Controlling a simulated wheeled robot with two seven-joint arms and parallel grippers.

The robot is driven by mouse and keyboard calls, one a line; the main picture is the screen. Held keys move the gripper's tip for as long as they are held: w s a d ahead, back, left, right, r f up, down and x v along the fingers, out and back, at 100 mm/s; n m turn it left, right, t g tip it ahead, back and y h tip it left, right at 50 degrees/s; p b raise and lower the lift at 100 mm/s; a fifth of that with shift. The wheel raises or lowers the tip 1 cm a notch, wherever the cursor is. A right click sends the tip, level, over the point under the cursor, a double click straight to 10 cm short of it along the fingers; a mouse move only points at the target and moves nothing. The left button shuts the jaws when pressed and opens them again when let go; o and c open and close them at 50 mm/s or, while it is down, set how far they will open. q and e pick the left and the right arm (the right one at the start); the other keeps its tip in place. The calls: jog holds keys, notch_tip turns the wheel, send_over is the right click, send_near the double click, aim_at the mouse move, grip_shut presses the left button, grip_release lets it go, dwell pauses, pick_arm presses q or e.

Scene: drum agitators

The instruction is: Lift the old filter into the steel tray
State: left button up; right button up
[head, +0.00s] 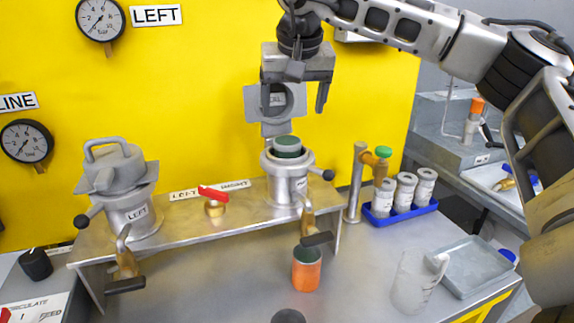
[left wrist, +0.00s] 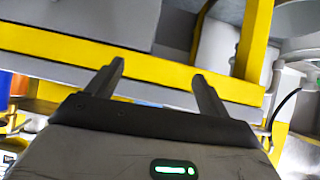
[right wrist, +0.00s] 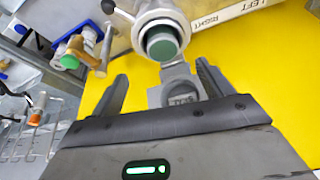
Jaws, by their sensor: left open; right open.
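The old filter (head: 287,146), with a dark green end, sticks up a little out of the open right housing (head: 286,183). In the right wrist view its round green end (right wrist: 162,46) shows ahead of the fingers. My right gripper (head: 293,98) is open and empty above the filter, apart from it, with its fingers pointing down. The housing's raised lid (head: 251,101) stands behind it. The steel tray (head: 478,262) lies empty at the right of the bench. My left gripper (left wrist: 158,75) is open and empty; it is outside the head view.
The left housing (head: 135,214) has its lid shut. A red-handled valve (head: 214,197) sits between the housings. An orange cylinder (head: 306,270), a clear jug (head: 414,283) and a blue rack (head: 399,212) of white filters stand nearby. A pipe with a green knob (head: 383,153) rises right of the housing.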

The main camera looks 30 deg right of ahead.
aim_at(288, 141)
jog(key=p+x, duration=0.1)
jog(key=x, duration=0.8)
jog(key=shift+w+f, duration=0.3)
jog(key=shift+a, duration=0.1)
jog(key=c, duration=1.4)
